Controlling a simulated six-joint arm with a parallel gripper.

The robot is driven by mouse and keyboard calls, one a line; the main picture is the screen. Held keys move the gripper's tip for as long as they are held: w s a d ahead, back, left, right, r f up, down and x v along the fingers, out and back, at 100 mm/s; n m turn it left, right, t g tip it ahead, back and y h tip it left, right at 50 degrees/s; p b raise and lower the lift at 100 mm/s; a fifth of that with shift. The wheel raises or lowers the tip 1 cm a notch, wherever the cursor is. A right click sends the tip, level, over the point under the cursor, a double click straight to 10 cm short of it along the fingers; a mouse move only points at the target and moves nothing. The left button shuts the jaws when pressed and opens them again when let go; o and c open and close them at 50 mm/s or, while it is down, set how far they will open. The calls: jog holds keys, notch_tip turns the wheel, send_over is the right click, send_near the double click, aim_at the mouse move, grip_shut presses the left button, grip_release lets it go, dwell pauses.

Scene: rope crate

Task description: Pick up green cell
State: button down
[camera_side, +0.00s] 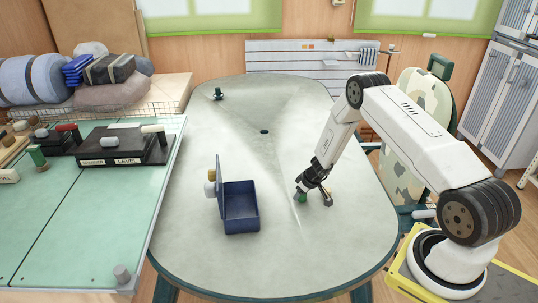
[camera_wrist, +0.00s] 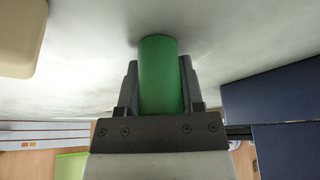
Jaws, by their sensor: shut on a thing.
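The green cell (camera_side: 302,197) is a small green cylinder on the grey oval table, right of the blue crate. It also shows in the wrist view (camera_wrist: 161,75), large and centred between the two dark fingers. My gripper (camera_side: 314,190) is shut on it, with a finger on each side (camera_wrist: 160,90). The cell's far end is at or close to the table surface; I cannot tell whether it touches. Part of the cell is hidden behind the fingers in the side view.
An open dark blue crate (camera_side: 241,222) with a raised lid stands left of my gripper. A small dark green object (camera_side: 218,95) stands at the table's far left. A teal bench (camera_side: 90,240) with a level device (camera_side: 125,146) adjoins on the left. The table's middle is clear.

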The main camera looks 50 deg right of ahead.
jog(key=shift+r, duration=0.1)
dwell(0.3)
jog(key=shift+r, duration=1.3)
jog(key=shift+s+a+r, duration=0.15)
jog(key=shift+s+r, duration=0.15)
jog(key=shift+r, duration=0.3)
jog(key=s+a+r, duration=0.5)
jog(key=s+r, duration=0.4)
jog(key=s, duration=0.3)
jog(key=shift+s, duration=0.2)
jog(key=shift+r, duration=0.1)
